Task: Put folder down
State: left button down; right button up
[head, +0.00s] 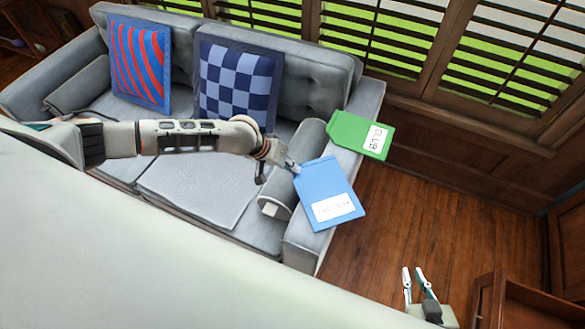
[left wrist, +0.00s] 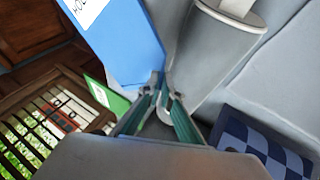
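A blue folder (head: 322,182) with a white label is over the right armrest of the grey sofa, its lower right part sticking out past the armrest. I cannot tell whether it touches the armrest. My left gripper (head: 293,165) is at the folder's upper left corner. In the left wrist view the fingertips (left wrist: 162,90) come together on the edge of the blue folder (left wrist: 122,38). A green folder (head: 348,131) with a white label lies at the back end of the armrest. My right gripper (head: 415,278) is open and empty at the lower right, over the floor.
The grey sofa (head: 205,186) has a red-and-blue striped pillow (head: 140,62), a blue checkered pillow (head: 236,82) and a grey bolster (head: 276,207) beside the armrest. Windows with blinds (head: 380,37) are behind. Wooden furniture (head: 520,310) stands at the lower right. Wooden floor (head: 420,225) is clear.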

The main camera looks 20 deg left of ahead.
pick_arm(q)
jog(key=c, duration=2.3)
grip_release()
jog(key=p+v, duration=0.2)
jog(key=v, duration=0.9)
jog(key=s+d+m+t+h, duration=0.2)
jog(key=s+d, duration=0.1)
jog(key=d, duration=0.5)
jog(key=s+d+m+t+h, duration=0.1)
jog(key=s+d+m+t, duration=0.1)
jog(key=d, duration=0.7)
jog(key=s+a+f+y, duration=0.1)
jog(key=s+a+f, duration=0.1)
jog(key=s+a, duration=0.1)
jog(key=s+a+f+t+y, duration=0.1)
jog(key=s+a+f+y, duration=0.1)
jog(key=s+a, duration=0.2)
jog(key=s+a+f+m+t+y, duration=0.1)
jog(key=s+a+f+y, duration=0.1)
jog(key=s+a+f, duration=0.1)
jog(key=shift+s+a, duration=0.15)
jog(key=shift+a, duration=0.5)
